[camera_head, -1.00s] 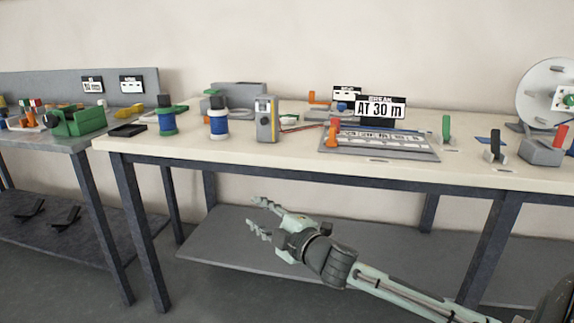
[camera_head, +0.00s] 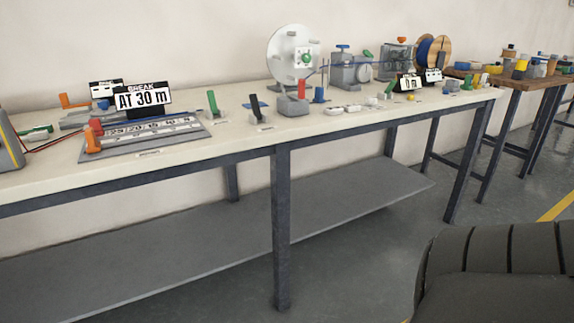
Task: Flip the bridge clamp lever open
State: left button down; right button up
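On the long cream-topped table, a flat grey board with a printed scale (camera_head: 150,138) lies at the left, with an orange upright piece (camera_head: 92,140) at its left end. A green upright lever (camera_head: 213,103) and a black upright lever (camera_head: 256,108) stand to its right. A grey block (camera_head: 293,105) with a red upright lever (camera_head: 301,88) stands further right. I cannot tell for sure which of these is the bridge clamp lever. Neither of my grippers is in view; only a dark ribbed part of mine shows at the lower right.
A sign reading "BREAK AT 30 m" (camera_head: 142,98) stands behind the scale board. A white disc (camera_head: 294,54), a grey machine (camera_head: 350,70) and a wooden reel (camera_head: 432,54) stand toward the right. A lower grey shelf (camera_head: 180,250) is bare. Floor in front is clear.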

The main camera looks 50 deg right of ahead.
aim_at(210, 97)
jog(key=i+l+z, duration=0.1)
jog(key=z, duration=0.3)
jog(key=i+z, duration=0.3)
jog(key=z, duration=0.15)
jog(key=i+z, duration=0.2)
jog(key=z, duration=0.2)
jog(key=i, duration=0.3)
